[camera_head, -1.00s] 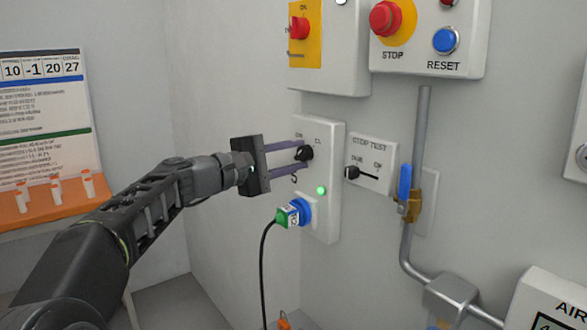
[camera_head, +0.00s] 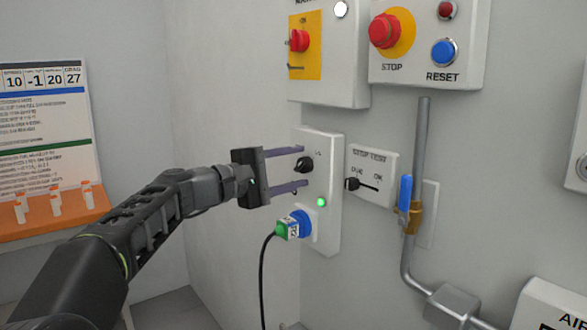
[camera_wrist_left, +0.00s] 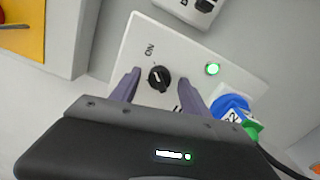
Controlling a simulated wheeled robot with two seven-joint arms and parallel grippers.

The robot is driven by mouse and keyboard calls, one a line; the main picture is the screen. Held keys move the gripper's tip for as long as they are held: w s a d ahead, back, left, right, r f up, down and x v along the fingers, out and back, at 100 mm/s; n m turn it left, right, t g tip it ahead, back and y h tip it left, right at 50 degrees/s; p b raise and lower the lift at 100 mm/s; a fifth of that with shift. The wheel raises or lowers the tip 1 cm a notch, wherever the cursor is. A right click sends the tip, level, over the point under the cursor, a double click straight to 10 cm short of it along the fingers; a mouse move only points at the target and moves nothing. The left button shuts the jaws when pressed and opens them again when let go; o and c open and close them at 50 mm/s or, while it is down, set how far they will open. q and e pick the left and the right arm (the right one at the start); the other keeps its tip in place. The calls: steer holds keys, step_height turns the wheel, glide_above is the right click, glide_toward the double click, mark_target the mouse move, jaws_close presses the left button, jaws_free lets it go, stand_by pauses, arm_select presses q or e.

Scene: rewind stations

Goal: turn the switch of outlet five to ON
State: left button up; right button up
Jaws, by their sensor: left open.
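The outlet panel (camera_head: 329,165) is a white box on the wall, with a black rotary switch (camera_head: 304,165), a lit green lamp (camera_head: 321,201) and a blue socket (camera_head: 303,222). Its outlet number is not readable. My left gripper (camera_head: 303,167) is open, its purple fingers above and below the switch. In the left wrist view the black switch (camera_wrist_left: 159,79) lies between the fingertips, with a gap on both sides, and the word ON is printed beside it. The switch's exact setting is hard to tell. My right gripper is not in view.
A green plug (camera_head: 282,230) with a black cable sits in the socket. The stop test panel (camera_head: 371,176) and a blue-handled valve (camera_head: 405,193) are to the right. A STOP and RESET box (camera_head: 420,70) and a red-knob box (camera_head: 330,80) hang above.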

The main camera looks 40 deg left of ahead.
arm_select(q)
steer(key=shift+s, duration=0.1)
steer(key=v, duration=0.7)
steer(key=shift+s, duration=0.3)
steer(key=shift+a, duration=0.1)
